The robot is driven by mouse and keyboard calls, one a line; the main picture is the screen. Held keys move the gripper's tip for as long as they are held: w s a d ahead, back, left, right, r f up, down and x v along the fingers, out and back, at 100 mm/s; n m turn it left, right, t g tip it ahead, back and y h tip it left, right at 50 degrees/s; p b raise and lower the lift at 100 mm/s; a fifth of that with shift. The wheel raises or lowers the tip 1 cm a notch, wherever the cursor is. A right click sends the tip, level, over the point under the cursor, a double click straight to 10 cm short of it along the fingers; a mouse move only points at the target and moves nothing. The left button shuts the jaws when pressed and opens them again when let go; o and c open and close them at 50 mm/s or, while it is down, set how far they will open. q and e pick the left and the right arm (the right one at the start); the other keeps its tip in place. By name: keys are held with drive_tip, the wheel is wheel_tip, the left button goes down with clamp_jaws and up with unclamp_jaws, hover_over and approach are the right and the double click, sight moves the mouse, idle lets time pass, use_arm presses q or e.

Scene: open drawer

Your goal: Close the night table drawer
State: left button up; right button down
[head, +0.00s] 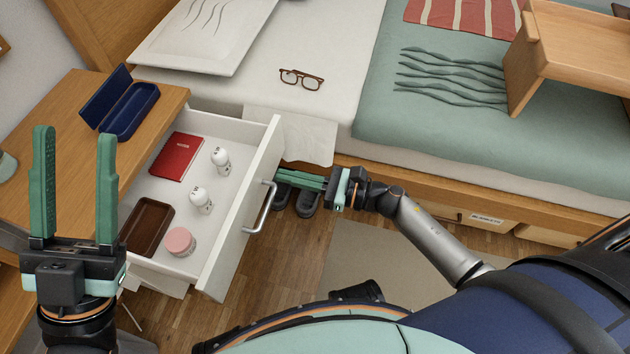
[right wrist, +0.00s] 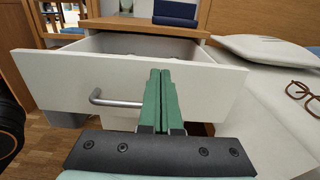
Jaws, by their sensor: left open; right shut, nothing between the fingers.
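The night table (head: 165,90) has a wooden top, and its white drawer (head: 240,210) is pulled out. A metal bar handle (head: 262,208) is on the drawer front, and it also shows in the right wrist view (right wrist: 118,102). Inside lie a red notebook (head: 176,157), two white bottles (head: 201,200), a brown tray (head: 147,226) and a pink-lidded jar (head: 180,242). My right gripper (head: 278,175) is shut and empty, its fingers pointing at the drawer front near the handle; contact cannot be told. My left gripper (head: 75,150) is open and empty, upright left of the drawer.
An open blue case (head: 130,110) lies on the night table top. The bed (head: 340,90) stands to the right with glasses (head: 302,79) and a wooden bed tray (head: 570,45) on it. Dark slippers (head: 308,202) are on the floor behind my right gripper.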

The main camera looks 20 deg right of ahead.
sight(256, 170)
use_arm(q)
drive_tip(key=shift+d+f, duration=0.1)
drive_tip(key=shift+f, duration=0.2)
use_arm(e)
drive_tip(key=shift+x, duration=2.1)
use_arm(q)
drive_tip(key=shift+w+b, duration=0.15)
drive_tip(key=shift+b, duration=0.15)
use_arm(e)
drive_tip(key=shift+w+a, duration=0.1)
drive_tip(key=shift+a, duration=0.05)
